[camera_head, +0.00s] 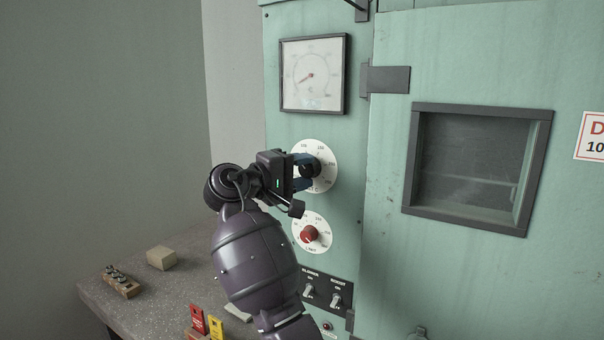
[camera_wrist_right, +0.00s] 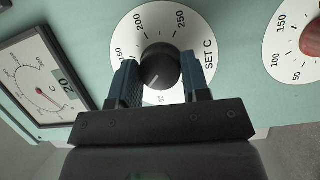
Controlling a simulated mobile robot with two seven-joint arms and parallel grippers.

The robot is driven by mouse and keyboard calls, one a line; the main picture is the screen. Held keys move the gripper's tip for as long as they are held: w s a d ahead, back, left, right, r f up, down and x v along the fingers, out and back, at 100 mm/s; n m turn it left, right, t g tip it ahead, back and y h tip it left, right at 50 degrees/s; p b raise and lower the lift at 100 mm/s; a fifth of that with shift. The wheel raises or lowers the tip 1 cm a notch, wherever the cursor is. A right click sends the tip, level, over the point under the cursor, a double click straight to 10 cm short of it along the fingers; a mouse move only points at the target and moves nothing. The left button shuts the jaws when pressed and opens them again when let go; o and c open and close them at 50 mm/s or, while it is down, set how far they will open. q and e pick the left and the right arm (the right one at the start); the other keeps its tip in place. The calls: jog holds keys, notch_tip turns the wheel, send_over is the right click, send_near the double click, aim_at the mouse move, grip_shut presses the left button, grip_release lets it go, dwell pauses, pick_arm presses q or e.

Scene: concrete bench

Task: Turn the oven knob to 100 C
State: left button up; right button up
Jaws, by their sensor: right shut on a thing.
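The black oven knob (camera_wrist_right: 160,66) sits at the centre of a white SET C dial (camera_wrist_right: 205,35). My right gripper (camera_wrist_right: 161,80) has its two blue fingers on either side of the knob and is shut on it. The knob's white line points to the lower left in the right wrist view, near the low numbers. The left finger covers part of the scale there, so the exact reading is unclear. In the head view, the white dial (camera_head: 323,182) is partly behind my right gripper (camera_head: 304,171). My left gripper is not in view.
A red knob (camera_head: 309,234) on a second dial sits just below. A square gauge (camera_head: 313,74) hangs above. Toggle switches (camera_head: 309,291) are lower on the panel. A windowed door (camera_head: 475,168) is to the right. The bench (camera_head: 175,290) holds small blocks and red and yellow tags.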

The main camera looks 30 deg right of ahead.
jog(key=shift+m+y, duration=0.6)
jog(key=shift+m, duration=0.7)
jog(key=o, duration=0.9)
jog(key=a, duration=0.3)
jog(key=s+a, duration=0.1)
jog(key=a, duration=0.3)
jog(key=a+r, duration=0.1)
jog(key=a, duration=0.2)
jog(key=shift+s+a+b, duration=0.35)
jog(key=shift+m, duration=0.3)
